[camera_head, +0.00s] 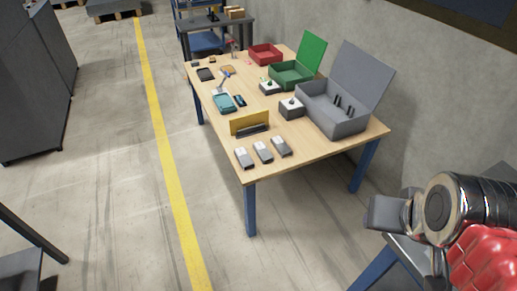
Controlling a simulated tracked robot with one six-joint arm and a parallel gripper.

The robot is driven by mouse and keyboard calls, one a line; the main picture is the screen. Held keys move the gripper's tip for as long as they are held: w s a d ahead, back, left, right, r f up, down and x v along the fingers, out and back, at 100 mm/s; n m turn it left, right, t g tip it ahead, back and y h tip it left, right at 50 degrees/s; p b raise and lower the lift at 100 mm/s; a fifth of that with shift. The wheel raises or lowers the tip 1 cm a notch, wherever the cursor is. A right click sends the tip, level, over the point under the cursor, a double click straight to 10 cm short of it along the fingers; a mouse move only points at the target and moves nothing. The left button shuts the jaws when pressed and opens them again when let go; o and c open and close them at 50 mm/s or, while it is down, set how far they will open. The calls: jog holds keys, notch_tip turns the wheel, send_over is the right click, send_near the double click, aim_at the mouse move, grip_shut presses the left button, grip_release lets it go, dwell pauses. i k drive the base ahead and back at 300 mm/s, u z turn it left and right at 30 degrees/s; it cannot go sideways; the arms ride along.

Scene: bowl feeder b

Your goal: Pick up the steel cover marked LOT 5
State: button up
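Three small grey and white metal blocks lie in a row along the near edge of the wooden table: the left block (240,158), the middle block (263,152) and the right block (281,146). They may be steel covers, but their markings are too small to read, so I cannot tell which bears LOT 5. Part of my arm shows at the lower right, off the table's near right corner and well apart from the blocks.
Behind the blocks stand a yellow upright plate (248,122), a teal tray (224,103) and two knobbed boxes. An open grey box (335,122), a green box (291,73) and a red bin (265,54) line the right side. Floor left of the table is clear.

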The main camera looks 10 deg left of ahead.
aim_at(281, 146)
jog(key=u, duration=1.15)
jog(key=i, duration=1.5)
jog(key=u, duration=0.05)
